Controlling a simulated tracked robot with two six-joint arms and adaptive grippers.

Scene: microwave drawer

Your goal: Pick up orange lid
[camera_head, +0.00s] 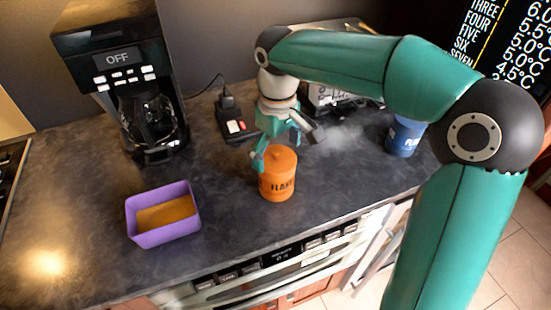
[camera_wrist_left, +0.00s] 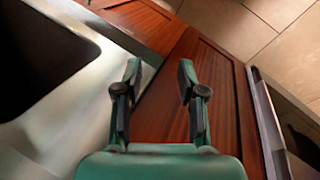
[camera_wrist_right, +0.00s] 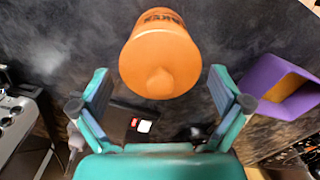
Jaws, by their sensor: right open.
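An orange canister with dark lettering (camera_head: 278,186) stands upright on the dark counter. Its orange lid (camera_head: 280,158), with a small knob, sits on top. My right gripper (camera_head: 286,146) is just above and behind the lid. In the right wrist view the lid (camera_wrist_right: 160,66) shows ahead of the open, empty fingers of my right gripper (camera_wrist_right: 160,95), with clear gaps at both sides. My left gripper (camera_wrist_left: 155,82) is open and empty in the left wrist view, over a wooden cabinet front; it is not in the head view.
A purple bin (camera_head: 163,214) stands at the left front of the counter. A coffee maker (camera_head: 125,85) is at the back left, a small black device (camera_head: 236,122) behind the canister. A blue canister (camera_head: 403,138) stands right, partly behind my right arm. Counter between bin and canister is clear.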

